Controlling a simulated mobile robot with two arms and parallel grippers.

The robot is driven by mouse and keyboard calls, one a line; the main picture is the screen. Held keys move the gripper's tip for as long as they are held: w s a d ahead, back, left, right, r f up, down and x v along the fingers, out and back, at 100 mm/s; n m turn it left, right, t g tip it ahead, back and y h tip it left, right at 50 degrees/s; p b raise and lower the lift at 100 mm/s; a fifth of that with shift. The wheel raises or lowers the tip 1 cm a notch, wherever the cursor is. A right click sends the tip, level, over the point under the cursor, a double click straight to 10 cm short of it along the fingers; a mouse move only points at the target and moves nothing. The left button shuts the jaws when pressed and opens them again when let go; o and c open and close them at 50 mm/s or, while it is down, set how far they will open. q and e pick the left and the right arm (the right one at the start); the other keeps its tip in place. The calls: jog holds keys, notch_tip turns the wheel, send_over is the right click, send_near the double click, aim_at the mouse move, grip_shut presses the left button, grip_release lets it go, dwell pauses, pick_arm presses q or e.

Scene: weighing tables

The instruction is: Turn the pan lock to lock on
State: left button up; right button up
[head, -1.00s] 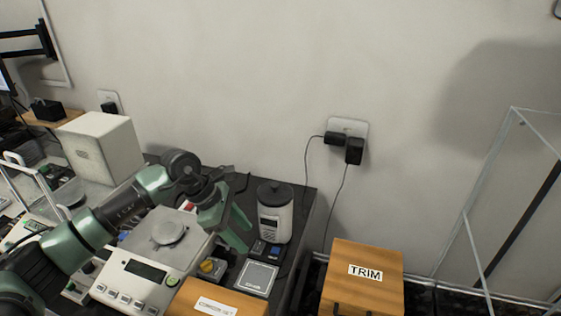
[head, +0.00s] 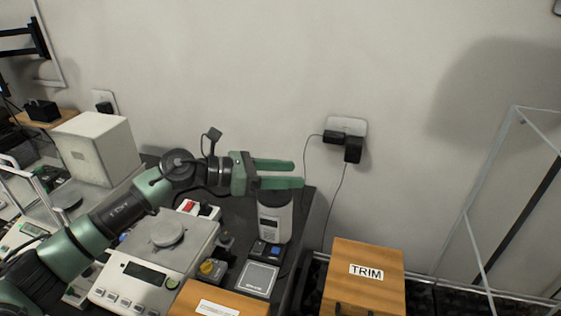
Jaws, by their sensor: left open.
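The scale (head: 147,270), with a grey round pan (head: 167,232) on top, stands at the lower left in the head view. A yellow knob (head: 210,268) sits on a dark block at the scale's right side; it may be the pan lock, but I cannot read its setting. A red and white rocker switch (head: 196,208) shows behind the scale. My left gripper (head: 298,174) is open and empty. Its fingers point right, above and in front of the white canister, apart from the knob. My right gripper is not in view.
A white canister (head: 272,222) stands right of the scale, behind a small dark device (head: 265,250) and a grey pad (head: 257,278). Wooden boxes, one marked TRIM (head: 362,275), stand in front. A white box (head: 95,148) is at the left. Cords hang from the wall outlet (head: 346,128).

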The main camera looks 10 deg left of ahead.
pick_arm(q)
jog(key=shift+w+r+n+t+h, duration=0.2)
jog(key=shift+w+r+n+t, duration=0.15)
jog(key=shift+r, duration=0.2)
jog(key=shift+w+r+n+t+h, duration=0.25)
jog(key=shift+r+n, duration=0.1)
jog(key=shift+r, duration=0.2)
